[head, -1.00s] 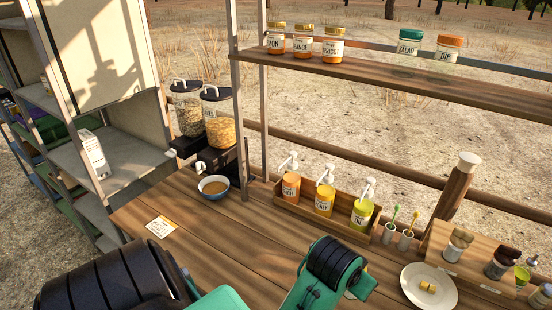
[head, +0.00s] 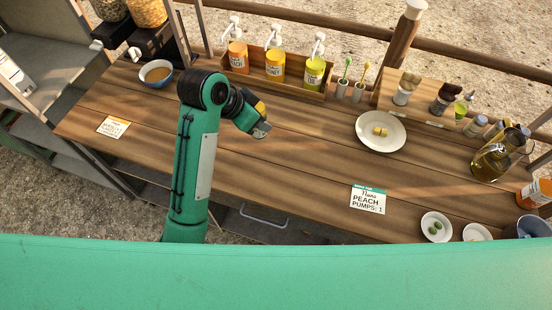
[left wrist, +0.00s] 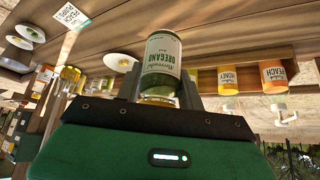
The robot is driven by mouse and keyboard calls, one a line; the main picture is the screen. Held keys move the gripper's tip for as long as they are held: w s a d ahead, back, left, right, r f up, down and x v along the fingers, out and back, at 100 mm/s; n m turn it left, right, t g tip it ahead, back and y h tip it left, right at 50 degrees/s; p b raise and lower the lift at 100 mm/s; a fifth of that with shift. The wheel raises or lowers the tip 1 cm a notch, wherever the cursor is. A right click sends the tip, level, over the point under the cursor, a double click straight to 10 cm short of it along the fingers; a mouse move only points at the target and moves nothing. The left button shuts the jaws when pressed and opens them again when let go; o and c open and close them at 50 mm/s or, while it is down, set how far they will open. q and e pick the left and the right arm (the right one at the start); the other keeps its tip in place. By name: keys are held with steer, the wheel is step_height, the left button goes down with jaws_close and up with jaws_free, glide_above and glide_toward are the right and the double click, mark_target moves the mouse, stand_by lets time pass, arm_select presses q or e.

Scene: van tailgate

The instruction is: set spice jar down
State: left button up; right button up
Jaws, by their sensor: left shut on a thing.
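My left gripper (head: 262,130) is over the wooden counter (head: 240,165) in the head view, in front of the pump bottles. In the left wrist view it is shut on the spice jar (left wrist: 162,66), a glass jar with a white and green label reading OREGANO. The jar lies between the two fingers, with the counter behind it. In the head view the arm and gripper mostly hide the jar. I cannot tell whether the jar touches the counter. My right gripper is not in view.
A wooden box (head: 233,75) of pump bottles stands behind. A white plate (head: 368,142) with food is to the right, near a small rack with jars (head: 403,92). A peach card (head: 368,200) and another card (head: 113,127) lie on the counter. The counter between them is mostly clear.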

arm_select(q)
steer(key=d+f+m+p, duration=0.1)
steer(key=f, duration=0.5)
steer(key=d+f+m+g+p, duration=0.1)
steer(key=d+f+p, duration=0.1)
steer(key=f, duration=0.4)
steer(key=d+f+m+h+p, duration=0.1)
steer(key=f, duration=0.6)
steer(key=shift+w+d+f+m+g, duration=0.1)
steer(key=shift+w+d+m+g, duration=0.1)
steer(key=shift+d+m+g, duration=0.2)
steer(key=o, duration=1)
steer(key=shift+f, duration=0.1)
steer(key=shift+o, duration=0.2)
